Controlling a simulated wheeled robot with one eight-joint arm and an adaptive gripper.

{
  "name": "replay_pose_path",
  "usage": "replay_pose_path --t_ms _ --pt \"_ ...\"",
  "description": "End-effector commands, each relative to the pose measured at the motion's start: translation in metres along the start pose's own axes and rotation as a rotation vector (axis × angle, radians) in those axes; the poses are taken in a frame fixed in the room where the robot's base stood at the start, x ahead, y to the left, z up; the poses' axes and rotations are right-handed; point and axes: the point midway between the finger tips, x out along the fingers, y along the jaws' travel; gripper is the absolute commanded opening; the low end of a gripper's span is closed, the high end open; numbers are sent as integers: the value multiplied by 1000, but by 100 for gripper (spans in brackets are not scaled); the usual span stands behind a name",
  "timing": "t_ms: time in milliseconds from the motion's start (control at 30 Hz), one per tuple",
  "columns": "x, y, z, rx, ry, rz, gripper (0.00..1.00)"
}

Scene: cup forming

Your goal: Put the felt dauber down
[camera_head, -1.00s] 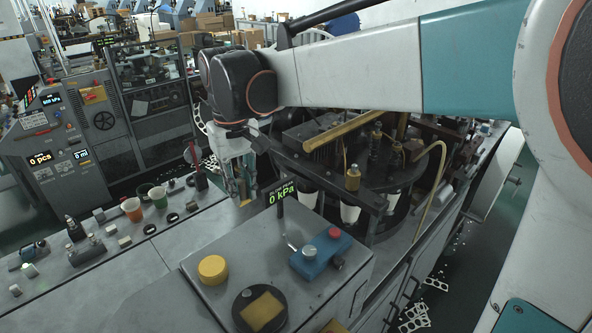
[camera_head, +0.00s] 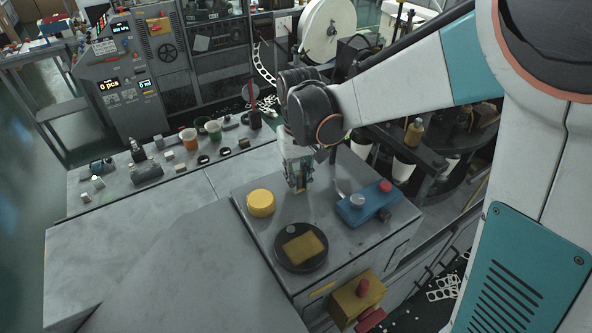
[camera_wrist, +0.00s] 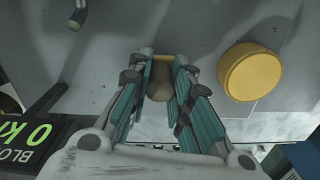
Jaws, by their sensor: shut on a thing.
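My gripper (camera_head: 299,188) is over the grey machine top, right of the yellow round block and behind the black disc. In the wrist view my gripper (camera_wrist: 163,66) is shut on the felt dauber (camera_wrist: 159,82), a short brown-grey rod between the teal fingers. A yellowish edge shows at its far end. The fingers hide most of the dauber in the head view. I cannot tell whether it touches the surface.
The yellow round block (camera_head: 261,203) stands close by, also in the wrist view (camera_wrist: 250,72). In front lies a black disc (camera_head: 288,262) bearing a yellow pad (camera_head: 303,247). A blue block (camera_head: 363,207) with knobs is to the right. Cups stand on the left bench (camera_head: 130,225).

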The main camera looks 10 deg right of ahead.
Motion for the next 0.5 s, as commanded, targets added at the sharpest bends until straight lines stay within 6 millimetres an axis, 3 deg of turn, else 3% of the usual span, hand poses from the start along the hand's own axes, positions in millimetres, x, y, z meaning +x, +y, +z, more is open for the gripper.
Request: replay_pose_path --t_ms 367,400,467,500 --pt "6 0 0 0 0 0 0" --pt "5 0 0 0 0 0 26" --pt "5 0 0 0 0 0 39" --pt "5 0 0 0 0 0 39"
